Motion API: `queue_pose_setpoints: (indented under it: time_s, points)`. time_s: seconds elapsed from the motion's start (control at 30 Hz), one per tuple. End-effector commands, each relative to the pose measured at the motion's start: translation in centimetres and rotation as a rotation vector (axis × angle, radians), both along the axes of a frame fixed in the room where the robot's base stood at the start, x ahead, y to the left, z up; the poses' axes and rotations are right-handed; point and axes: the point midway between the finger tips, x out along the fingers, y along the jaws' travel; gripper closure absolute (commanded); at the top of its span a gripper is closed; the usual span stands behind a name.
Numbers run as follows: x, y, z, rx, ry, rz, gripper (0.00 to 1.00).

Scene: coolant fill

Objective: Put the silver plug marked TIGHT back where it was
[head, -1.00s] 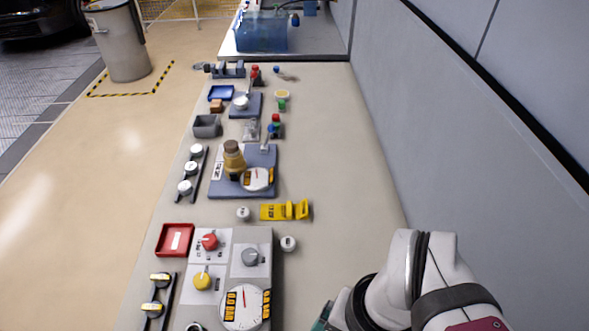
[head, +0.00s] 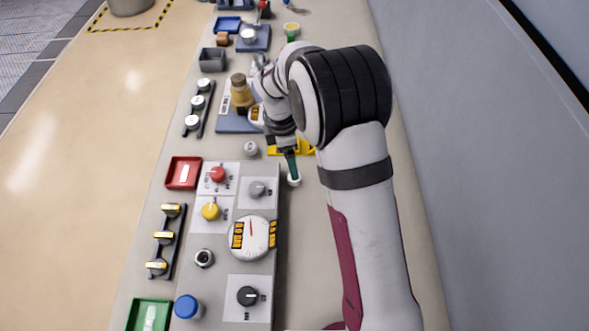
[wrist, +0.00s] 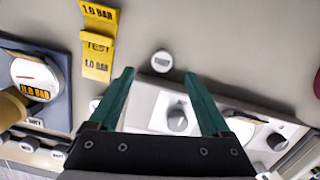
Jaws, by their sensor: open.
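A small silver-white plug (head: 294,180) stands on the bench right of the grey panel, just below my gripper (head: 291,165). In the wrist view, my gripper (wrist: 158,73) is open and empty, and the plug (wrist: 162,61) shows between and just beyond its teal fingertips. The plug has a small grey mark on top, too small to read. I cannot tell which one says TIGHT. A dark-ringed round opening (head: 204,258) is on the grey panel (head: 226,278), below the yellow knob.
A folded yellow tag (wrist: 97,45) lies close by, partly behind my arm in the head view. The panel carries a red knob (head: 218,175), a yellow knob (head: 210,211), a grey knob (head: 257,188) and a gauge (head: 251,238). A red tray (head: 171,172) lies left.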

Motion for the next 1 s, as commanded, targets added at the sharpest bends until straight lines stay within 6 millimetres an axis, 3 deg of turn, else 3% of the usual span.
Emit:
queue_pose_setpoints:
  time_s: [0.37, 0.63, 1.0]
  points:
    - [-0.3, -0.6, -6.1, 0.0, 0.001, -0.002, 0.18]
    - [-0.2, -0.6, -6.6, 0.0, -0.002, -0.004, 0.2]
    - [-0.2, -0.6, -6.5, 0.0, -0.002, -0.003, 0.87]
